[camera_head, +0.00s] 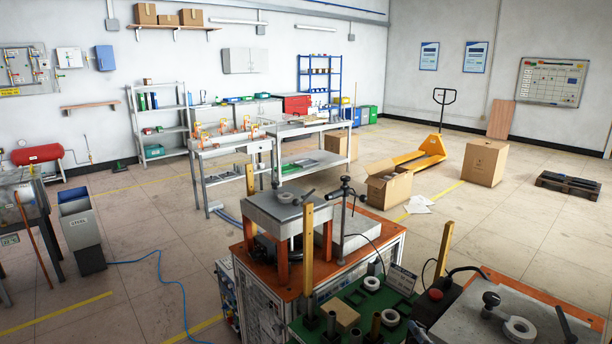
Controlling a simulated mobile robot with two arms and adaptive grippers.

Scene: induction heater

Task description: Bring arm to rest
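Neither of my arms nor my grippers shows in the head view, so their pose and finger state are hidden. The induction heater station stands in front of me. A green board (350,302) in front carries pale rings (371,284), a wooden block (341,313) and dark cylinders. At the right, a grey plate (470,318) bears another ring (520,329).
Yellow upright posts (308,250) stand around the station. A red button (435,294) and cables lie between the green board and the right plate. Beyond are an open carton (389,188), a yellow pallet jack (420,157) and a metal workbench (228,148).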

